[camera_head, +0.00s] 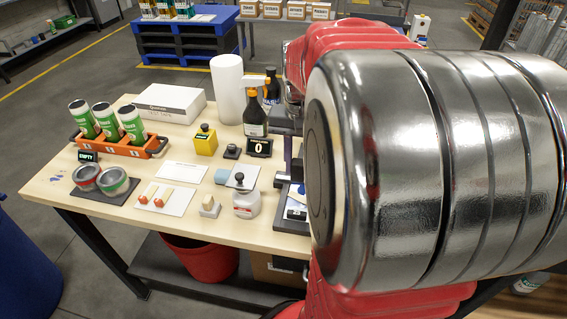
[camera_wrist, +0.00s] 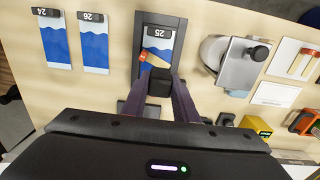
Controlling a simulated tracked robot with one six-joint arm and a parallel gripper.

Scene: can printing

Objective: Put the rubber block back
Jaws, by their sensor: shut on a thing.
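In the wrist view my gripper (camera_wrist: 160,94) is shut on a small dark block (camera_wrist: 160,82), held between its two purple fingers. I take this for the rubber block, though its lower side is hidden. It is over the lower part of a dark-framed bed (camera_wrist: 176,40) holding a blue-and-white plate marked 25 (camera_wrist: 157,36). A red-and-cream piece (camera_wrist: 146,60) shows just beyond the block, across the plate; whether they touch or join is unclear.
Plates 24 (camera_wrist: 56,42) and 26 (camera_wrist: 94,45) lie left of the bed. A metal plate with a black knob (camera_wrist: 243,67) stands right of it.

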